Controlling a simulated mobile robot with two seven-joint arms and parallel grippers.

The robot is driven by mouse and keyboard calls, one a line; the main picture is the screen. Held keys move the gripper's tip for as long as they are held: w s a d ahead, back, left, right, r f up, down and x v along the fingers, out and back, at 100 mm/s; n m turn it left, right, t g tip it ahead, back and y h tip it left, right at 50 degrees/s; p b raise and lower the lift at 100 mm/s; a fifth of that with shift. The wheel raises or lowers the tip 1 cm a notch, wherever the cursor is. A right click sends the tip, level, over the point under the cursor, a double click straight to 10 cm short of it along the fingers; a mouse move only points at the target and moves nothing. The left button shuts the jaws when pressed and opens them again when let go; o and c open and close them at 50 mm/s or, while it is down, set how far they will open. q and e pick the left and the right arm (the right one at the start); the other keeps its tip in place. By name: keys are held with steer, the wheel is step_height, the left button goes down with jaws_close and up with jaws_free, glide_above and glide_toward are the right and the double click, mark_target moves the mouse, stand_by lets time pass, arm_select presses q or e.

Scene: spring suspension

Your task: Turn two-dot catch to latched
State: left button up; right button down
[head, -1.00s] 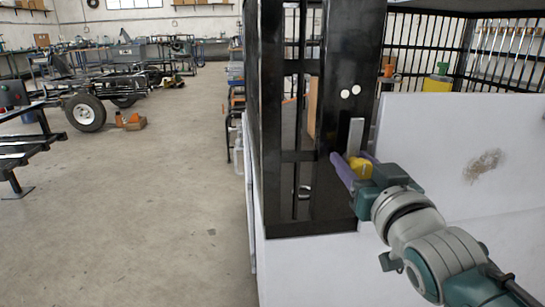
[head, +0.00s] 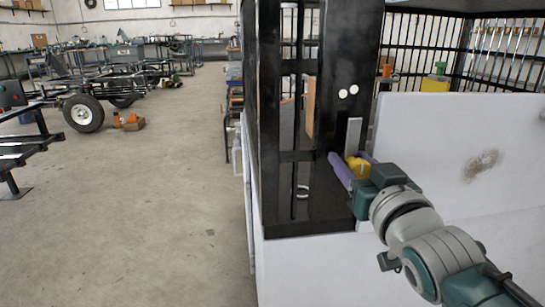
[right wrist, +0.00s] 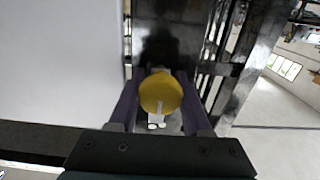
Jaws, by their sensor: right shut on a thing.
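The two-dot catch is on the black metal post (head: 345,60), below two white dots (head: 348,92). It has a yellow knob (head: 357,166) and a grey plate (head: 353,135) that stands upright above the knob. My right gripper (head: 352,168) has its purple fingers on both sides of the knob and is shut on it. In the right wrist view the yellow knob (right wrist: 160,93) sits between the two fingers, with a pale strip and the white dots (right wrist: 157,125) beside it. My left gripper is not in view.
A white panel (head: 450,130) stands to the right of the post, close to my right arm. Black bars (head: 425,45) form a cage behind it. The concrete floor (head: 160,200) to the left is open, with a wheeled frame (head: 83,113) farther back.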

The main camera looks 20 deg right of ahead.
steer(key=shift+m, duration=0.3)
steer(key=m+p, duration=0.1)
steer(key=m, duration=0.2)
steer(key=shift+d, duration=0.1)
steer(key=m+p, duration=0.1)
steer(key=m, duration=0.8)
steer(key=shift+d+f, duration=0.1)
steer(key=shift+f, duration=0.05)
steer(key=m, duration=0.4)
steer(key=shift+f+m, duration=0.1)
steer(key=shift+m, duration=0.7)
steer(key=shift+c, duration=1.7)
jaws_free()
steer(key=shift+s, duration=0.1)
